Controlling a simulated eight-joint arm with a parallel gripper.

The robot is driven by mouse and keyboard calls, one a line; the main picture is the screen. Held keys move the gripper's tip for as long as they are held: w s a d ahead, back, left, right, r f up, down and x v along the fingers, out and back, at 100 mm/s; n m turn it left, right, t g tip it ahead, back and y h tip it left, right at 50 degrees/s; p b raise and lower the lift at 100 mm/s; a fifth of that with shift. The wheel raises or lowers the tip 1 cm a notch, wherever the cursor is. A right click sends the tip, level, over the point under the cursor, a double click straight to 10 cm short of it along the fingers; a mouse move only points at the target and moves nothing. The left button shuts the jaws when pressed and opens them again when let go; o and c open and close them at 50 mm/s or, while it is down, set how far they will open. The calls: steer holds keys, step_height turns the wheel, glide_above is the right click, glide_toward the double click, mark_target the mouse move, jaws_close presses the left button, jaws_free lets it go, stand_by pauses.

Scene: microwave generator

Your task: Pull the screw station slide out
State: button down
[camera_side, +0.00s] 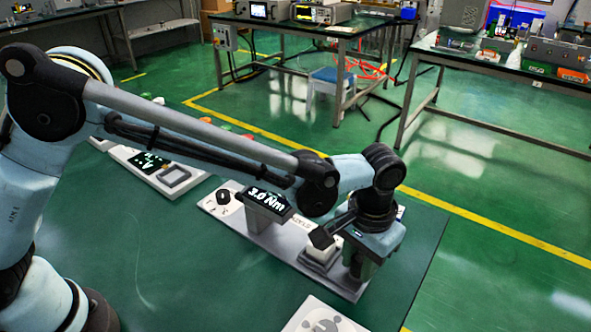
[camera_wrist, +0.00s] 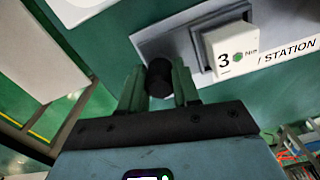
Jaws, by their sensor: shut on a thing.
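The screw station is a light grey plate (camera_side: 280,243) on the green table in the side view, with a display reading 3.0 Nm (camera_side: 266,200). At its right end is a white block (camera_side: 318,254); in the wrist view this block (camera_wrist: 233,48) is marked "3 Nm" and sits in a grey recessed piece (camera_wrist: 200,47) that looks like the slide. A black round knob (camera_wrist: 159,78) is beside it. My gripper (camera_wrist: 158,84) is shut on the knob, one green finger on each side. In the side view my gripper (camera_side: 361,266) is at the plate's right end, hiding the knob.
Another panel with a dark display (camera_side: 150,162) lies to the left, partly behind my arm. A white plate (camera_side: 322,318) is at the front edge of the view. Bare green table (camera_side: 415,245) lies right of the station, ending at its edge.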

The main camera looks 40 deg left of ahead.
steer(key=shift+s+d, duration=0.1)
steer(key=shift+d, duration=0.3)
steer(key=c, duration=1.1)
jaws_free()
steer(key=o, duration=0.3)
steer(key=shift+a, duration=0.15)
steer(key=shift+r, duration=0.15)
step_height(320, 180, up, 12)
steer(key=a+r+t+h, duration=0.1)
steer(key=a+r, duration=0.2)
steer(key=a, duration=0.6)
steer(key=s+a+f+n+t, duration=0.1)
steer(key=s+a+f+t, duration=0.1)
steer(key=a, duration=0.8)
steer(key=s+a+f+n+t, duration=0.1)
steer(key=s+a+t, duration=0.3)
steer(key=a, duration=0.7)
steer(key=s+f, duration=0.1)
steer(key=s, duration=0.1)
steer(key=shift+s+f+n+y, duration=0.15)
steer(key=shift+s+n+y, duration=0.15)
steer(key=shift+s+y, duration=0.1)
